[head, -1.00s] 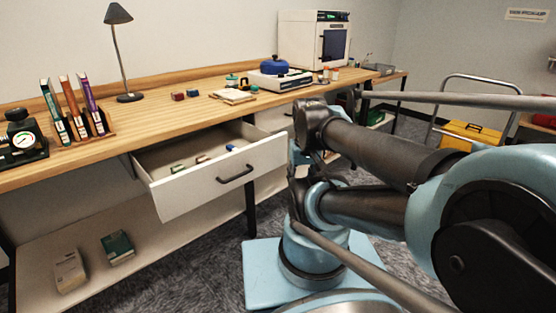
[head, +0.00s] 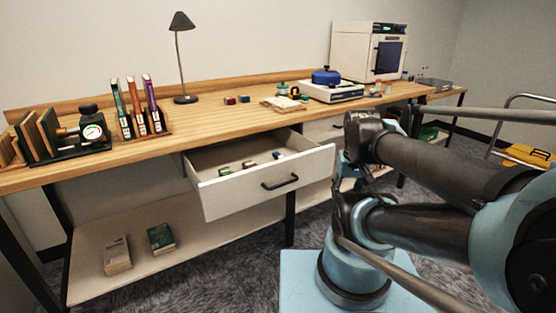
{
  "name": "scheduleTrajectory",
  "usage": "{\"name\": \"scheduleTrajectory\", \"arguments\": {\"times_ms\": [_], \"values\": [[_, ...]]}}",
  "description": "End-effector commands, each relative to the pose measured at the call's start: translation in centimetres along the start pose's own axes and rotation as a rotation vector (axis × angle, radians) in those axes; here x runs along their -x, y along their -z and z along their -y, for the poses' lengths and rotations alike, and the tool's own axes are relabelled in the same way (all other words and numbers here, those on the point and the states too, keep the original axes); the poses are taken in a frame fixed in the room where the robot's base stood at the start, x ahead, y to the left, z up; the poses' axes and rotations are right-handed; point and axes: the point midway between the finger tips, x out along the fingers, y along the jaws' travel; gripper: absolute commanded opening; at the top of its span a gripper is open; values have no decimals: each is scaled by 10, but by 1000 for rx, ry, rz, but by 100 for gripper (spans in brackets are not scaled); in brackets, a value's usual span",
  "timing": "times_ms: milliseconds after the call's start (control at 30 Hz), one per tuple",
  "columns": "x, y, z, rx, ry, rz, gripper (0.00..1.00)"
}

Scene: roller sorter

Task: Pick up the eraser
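I cannot tell for certain which object is the eraser. Small items lie in the open white drawer (head: 215,197): a green one (head: 224,170), a brown and pale one (head: 249,165) and a blue one (head: 277,155). A small red block (head: 230,100) and a dark blue block (head: 243,98) sit on the wooden bench top above. My folded arm fills the right side of the head view, to the right of the drawer. I cannot make out any gripper fingers.
The drawer front juts out below the bench edge (head: 130,157). A book rack (head: 140,130), a gauge device (head: 92,130), a lamp (head: 181,60) and a blue-lidded pot (head: 326,76) stand on top.

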Motion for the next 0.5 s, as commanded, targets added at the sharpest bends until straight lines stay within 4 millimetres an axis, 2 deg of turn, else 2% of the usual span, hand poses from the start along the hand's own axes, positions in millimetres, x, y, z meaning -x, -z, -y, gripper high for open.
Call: {"name": "scheduleTrajectory", "arguments": {"times_ms": [67, 167, 500], "values": [[5, 1, 2, 10, 2, 2, 43], [17, 16, 5, 35, 5, 10, 43], [67, 96, 30, 164, 23, 53, 43]]}}
